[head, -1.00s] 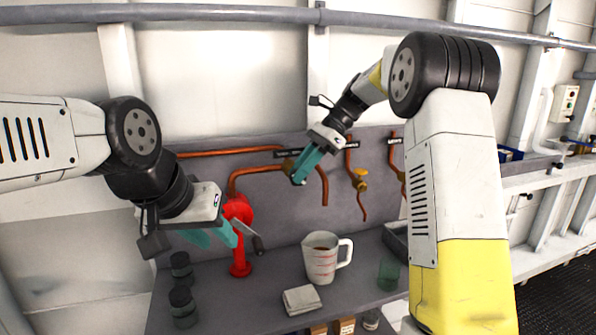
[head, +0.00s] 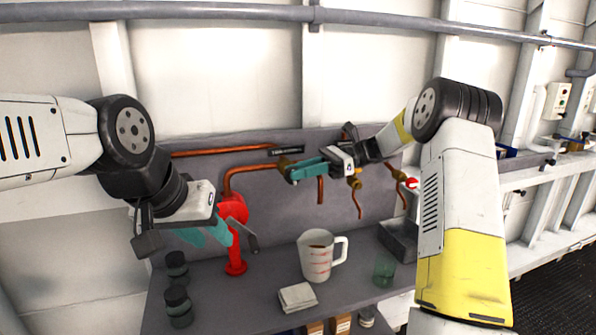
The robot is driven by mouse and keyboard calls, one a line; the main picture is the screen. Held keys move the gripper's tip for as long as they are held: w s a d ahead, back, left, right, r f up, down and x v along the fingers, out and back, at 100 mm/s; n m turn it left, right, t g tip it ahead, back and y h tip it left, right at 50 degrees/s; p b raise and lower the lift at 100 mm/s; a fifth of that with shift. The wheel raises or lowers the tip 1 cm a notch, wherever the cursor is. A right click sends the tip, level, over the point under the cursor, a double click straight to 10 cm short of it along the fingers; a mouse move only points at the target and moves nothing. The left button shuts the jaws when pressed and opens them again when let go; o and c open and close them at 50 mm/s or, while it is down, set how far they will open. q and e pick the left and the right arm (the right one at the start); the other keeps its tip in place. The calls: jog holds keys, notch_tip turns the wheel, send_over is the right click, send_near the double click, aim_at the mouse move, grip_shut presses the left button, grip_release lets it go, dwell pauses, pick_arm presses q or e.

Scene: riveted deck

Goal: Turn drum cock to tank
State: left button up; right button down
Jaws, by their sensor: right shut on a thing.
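The brass drum cock (head: 284,162) sits on the copper pipe at the back panel, under a dark label plate too small to read. My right gripper (head: 292,173) is at this cock, its teal fingers pointing left and shut on its handle; the fingers hide most of the handle. My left gripper (head: 212,237) is beside the red hand pump (head: 234,212), its teal fingers apart, with the pump's crank (head: 251,238) just to their right. A white measuring jug (head: 316,262) with reddish liquid stands upright on the bench below.
Two more brass cocks hang on copper pipes to the right, one at the panel's middle (head: 355,182), partly behind my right arm. Dark jars (head: 178,300), a folded cloth (head: 298,298), a green glass (head: 384,272) and a grey tray (head: 398,243) stand on the bench.

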dwell(0.3)
jog(key=c, duration=1.2)
grip_release()
jog(key=f+v, duration=0.1)
jog(key=v, duration=0.6)
jog(key=shift+d+r, duration=0.4)
jog(key=shift+r, duration=0.05)
